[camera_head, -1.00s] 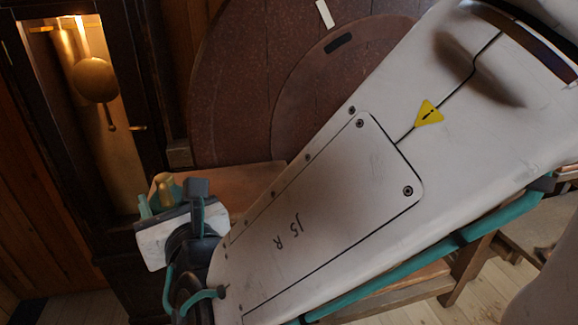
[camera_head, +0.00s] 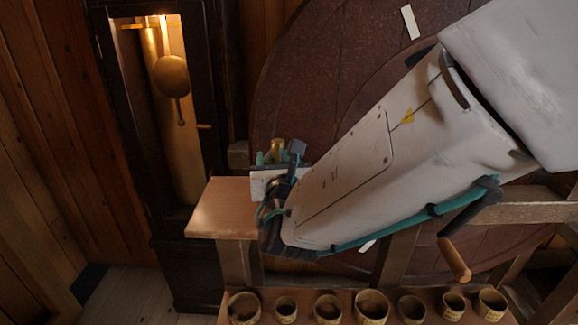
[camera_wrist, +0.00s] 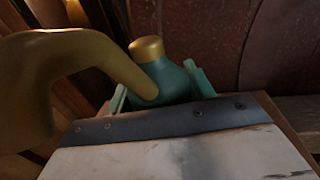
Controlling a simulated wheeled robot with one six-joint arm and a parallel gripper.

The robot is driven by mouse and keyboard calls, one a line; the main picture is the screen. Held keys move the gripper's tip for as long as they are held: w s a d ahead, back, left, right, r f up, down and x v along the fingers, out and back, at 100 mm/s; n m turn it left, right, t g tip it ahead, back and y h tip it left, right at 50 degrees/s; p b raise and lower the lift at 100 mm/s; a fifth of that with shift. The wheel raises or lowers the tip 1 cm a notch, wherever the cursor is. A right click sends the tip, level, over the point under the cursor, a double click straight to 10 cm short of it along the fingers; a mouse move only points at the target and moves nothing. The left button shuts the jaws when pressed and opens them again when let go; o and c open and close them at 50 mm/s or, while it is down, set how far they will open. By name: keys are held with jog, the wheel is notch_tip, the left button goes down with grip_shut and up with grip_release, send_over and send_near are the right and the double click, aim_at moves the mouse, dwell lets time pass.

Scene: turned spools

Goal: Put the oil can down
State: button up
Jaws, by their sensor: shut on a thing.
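The oil can (camera_head: 277,145) has a brass-coloured top and shows only as a small part above my gripper in the head view. In the wrist view the oil can (camera_wrist: 174,82) has a teal body, a brass cap and a thick curved brass piece at left. My gripper (camera_head: 278,157) is shut on it; its teal fingers stand on either side of the body in the wrist view (camera_wrist: 160,90). The can's base is hidden by my gripper. A wooden bench top (camera_head: 222,205) lies below and left of my gripper. I cannot tell whether the can touches it.
The bench's left part is bare. A tall dark clock case (camera_head: 176,250) with a brass pendulum (camera_head: 171,76) stands at left. A big reddish disc (camera_head: 300,90) stands behind my arm. Several small pots (camera_head: 328,309) line a lower shelf. A crank handle (camera_head: 455,260) sticks out at right.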

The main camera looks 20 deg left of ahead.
jog(key=x, duration=0.2)
jog(key=shift+w+a+f, duration=0.15)
jog(key=shift+w+a, duration=0.05)
jog(key=shift+a, duration=0.1)
jog(key=shift+f, duration=1.65)
jog(key=shift+f, duration=0.1)
jog(key=shift+f, duration=0.1)
jog(key=o, duration=1)
jog(key=v, duration=1.2)
jog(key=shift+s, duration=0.1)
